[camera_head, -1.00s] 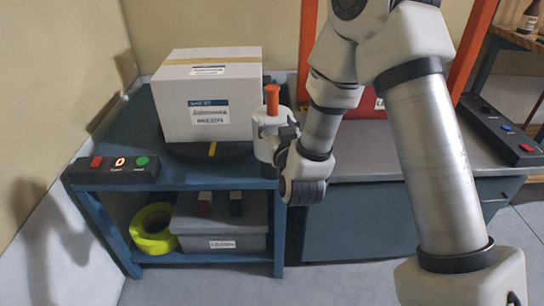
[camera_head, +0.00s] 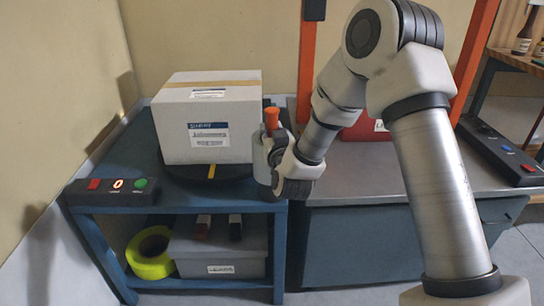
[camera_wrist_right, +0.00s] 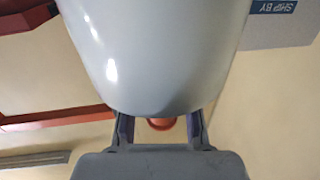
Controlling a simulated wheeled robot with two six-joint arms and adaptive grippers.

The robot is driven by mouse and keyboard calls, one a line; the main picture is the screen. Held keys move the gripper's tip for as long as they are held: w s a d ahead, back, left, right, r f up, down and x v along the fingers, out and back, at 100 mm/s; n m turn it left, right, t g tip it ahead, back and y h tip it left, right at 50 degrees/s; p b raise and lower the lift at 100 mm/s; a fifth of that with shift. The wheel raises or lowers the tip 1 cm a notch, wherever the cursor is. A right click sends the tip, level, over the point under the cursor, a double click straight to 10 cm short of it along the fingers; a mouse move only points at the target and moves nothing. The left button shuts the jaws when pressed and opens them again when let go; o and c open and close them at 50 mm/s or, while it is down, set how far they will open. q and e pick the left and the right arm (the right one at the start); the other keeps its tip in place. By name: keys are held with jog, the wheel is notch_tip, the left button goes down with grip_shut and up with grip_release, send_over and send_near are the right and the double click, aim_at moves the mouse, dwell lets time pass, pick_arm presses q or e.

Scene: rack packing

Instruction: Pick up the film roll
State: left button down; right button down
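The film roll is a pale, upright cylinder with an orange handle (camera_head: 271,118) on top. It stands at the right end of the blue table, beside the cardboard box. My right gripper (camera_head: 280,165) is in front of it at its right side and hides part of it. In the right wrist view the pale roll (camera_wrist_right: 155,50) fills the top middle. There my right gripper (camera_wrist_right: 159,130) has its fingers apart, one on each side of an orange part; the roll covers the tips, so contact is hidden. My left gripper is not in view.
A cardboard box (camera_head: 213,125) stands on the blue table (camera_head: 175,190). A button panel (camera_head: 113,191) is at its front left. Yellow tape (camera_head: 148,252) and a grey bin (camera_head: 218,254) are on the lower shelf. An orange frame and a grey worktop (camera_head: 370,170) are to the right.

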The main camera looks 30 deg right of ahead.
aim_at(272, 109)
jog(key=shift+r, duration=0.15)
notch_tip(272, 109, up, 11)
jog(key=p, duration=0.4)
jog(key=shift+r, duration=0.15)
notch_tip(272, 109, up, 8)
jog(key=p, duration=0.6)
jog(key=shift+f, duration=0.25)
dwell(1.5)
